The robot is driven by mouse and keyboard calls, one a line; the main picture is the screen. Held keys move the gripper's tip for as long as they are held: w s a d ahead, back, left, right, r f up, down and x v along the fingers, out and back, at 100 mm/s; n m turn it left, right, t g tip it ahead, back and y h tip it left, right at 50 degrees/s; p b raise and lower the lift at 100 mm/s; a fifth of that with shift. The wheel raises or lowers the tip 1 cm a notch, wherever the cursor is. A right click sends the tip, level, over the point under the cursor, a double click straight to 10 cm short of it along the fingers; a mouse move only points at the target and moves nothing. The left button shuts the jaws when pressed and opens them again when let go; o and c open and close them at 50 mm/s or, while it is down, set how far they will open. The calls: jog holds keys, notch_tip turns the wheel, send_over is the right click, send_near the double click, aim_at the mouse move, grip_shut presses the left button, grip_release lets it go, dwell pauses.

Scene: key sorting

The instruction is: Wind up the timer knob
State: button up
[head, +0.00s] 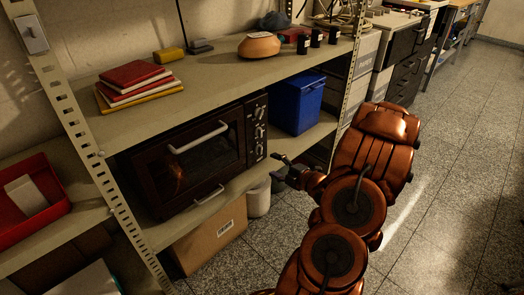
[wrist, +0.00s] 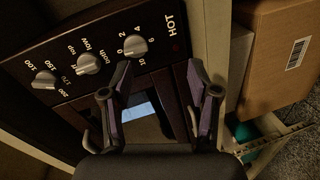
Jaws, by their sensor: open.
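A dark toaster oven (head: 180,172) stands on the middle shelf, with a column of grey knobs on its right side panel. In the wrist view, the timer knob (wrist: 135,46) has numbers from 0 to 10 around it and sits near the word HOT. In the head view, the timer knob (head: 258,152) appears to be the lowest one. My gripper (head: 279,167) is in front of the panel's lower right. In the wrist view, my gripper (wrist: 159,72) is open and empty. The timer knob is just beyond its left fingertip, not between the fingers.
A mode knob (wrist: 88,63) and a temperature knob (wrist: 43,80) share the panel. A blue bin (head: 297,104) stands right of the oven. A cardboard box (head: 210,235) and a white container (head: 258,200) are below. The floor (head: 455,170) to the right is clear.

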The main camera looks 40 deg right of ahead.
aim_at(261, 151)
jog(key=shift+w+d+r+t+b, duration=0.1)
jog(key=shift+w+r+t+b, duration=0.25)
jog(key=shift+w, duration=0.7)
jog(key=shift+w+d+r+t+b, duration=0.1)
jog(key=shift+w+r+t+b, duration=0.25)
jog(key=shift+w, duration=0.7)
jog(key=shift+w+r+t+b, duration=0.25)
jog(key=shift+w+t, duration=0.15)
jog(key=shift+w, duration=0.65)
jog(key=shift+c, duration=0.2)
jog(key=c, duration=1)
jog(key=shift+a, duration=0.1)
jog(key=shift+c, duration=0.5)
jog(key=shift+p, duration=0.35)
